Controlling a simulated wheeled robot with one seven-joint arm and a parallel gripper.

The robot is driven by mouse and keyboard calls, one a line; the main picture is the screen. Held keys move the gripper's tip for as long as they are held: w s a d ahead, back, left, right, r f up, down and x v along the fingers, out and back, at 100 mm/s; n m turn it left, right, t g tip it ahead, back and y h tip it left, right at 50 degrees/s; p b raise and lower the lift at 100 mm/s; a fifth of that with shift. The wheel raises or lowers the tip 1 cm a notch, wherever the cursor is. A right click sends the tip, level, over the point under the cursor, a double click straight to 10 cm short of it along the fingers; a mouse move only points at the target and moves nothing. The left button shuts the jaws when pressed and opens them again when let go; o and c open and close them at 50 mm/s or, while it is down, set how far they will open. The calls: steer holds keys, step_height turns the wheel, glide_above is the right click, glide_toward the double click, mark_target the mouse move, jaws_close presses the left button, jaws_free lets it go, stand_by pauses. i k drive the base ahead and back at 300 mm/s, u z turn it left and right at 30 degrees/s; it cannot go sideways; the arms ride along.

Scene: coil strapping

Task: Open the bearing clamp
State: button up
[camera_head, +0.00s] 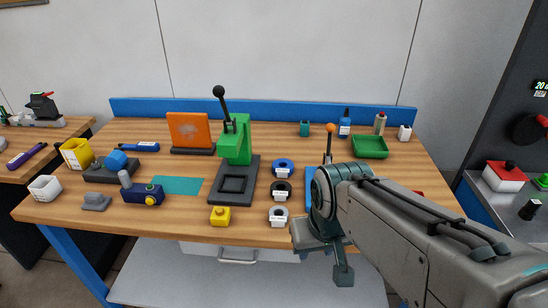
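A lever with an orange knob (331,128) stands upright at the right of the workbench; a blue part (310,180) shows at its foot. This may be the bearing clamp, but my arm hides most of it and I cannot tell whether it is open. My gripper (330,262) is at the bench's front edge, in front of the blue part and pointing down. Its fingers are partly hidden, and I see nothing clearly held.
A green press (236,142) with a black lever stands mid-bench. Labelled rings (283,167) lie between it and my arm. A green tray (370,147) and bottles (345,124) stand at the back right. A yellow block (220,216) lies near the front edge.

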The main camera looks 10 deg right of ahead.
mark_target(331, 128)
steer(key=z, duration=0.05)
steer(key=k, duration=0.65)
steer(key=z, duration=0.1)
steer(key=i, duration=1.05)
steer(key=z, duration=0.9)
